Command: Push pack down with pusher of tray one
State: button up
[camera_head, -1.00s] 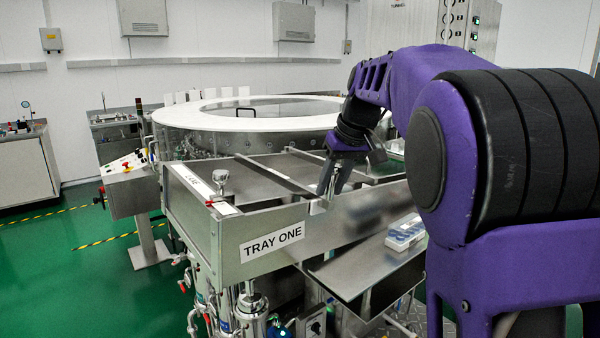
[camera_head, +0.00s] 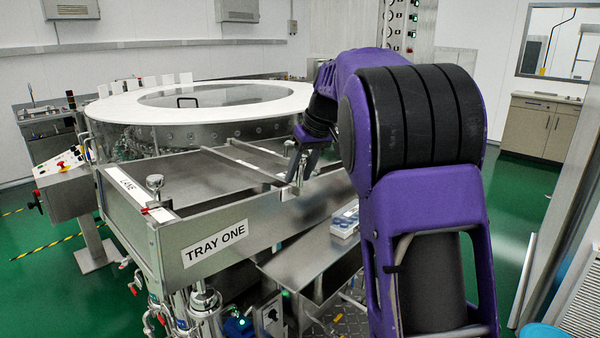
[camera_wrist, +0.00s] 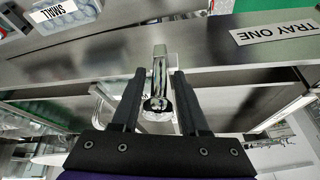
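Tray one is a steel tray with a "TRAY ONE" label (camera_head: 215,245) on its front wall, also in the wrist view (camera_wrist: 275,28). A long bar (camera_head: 245,168), which looks like the pusher, crosses it and ends near my gripper (camera_head: 296,172) at the right side wall. In the wrist view my gripper (camera_wrist: 160,82) has its two dark fingers apart, on either side of an upright metal handle (camera_wrist: 160,70). Gaps show between fingers and handle, so it is not gripped. I cannot make out a pack in the lane in the head view.
A lower steel shelf (camera_head: 310,255) beside the tray bears a bluish pack (camera_head: 346,218). A "SMALL" label (camera_wrist: 57,11) lies over clear packs in the wrist view. The white-rimmed round washer (camera_head: 110,112) stands behind. A knob (camera_head: 155,183) rises at the tray's left corner.

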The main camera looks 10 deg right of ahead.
jog(key=shift+o, duration=0.2)
jog(key=v, duration=1.7)
jog(key=shift+r+p, duration=0.2)
jog(key=shift+p, duration=0.2)
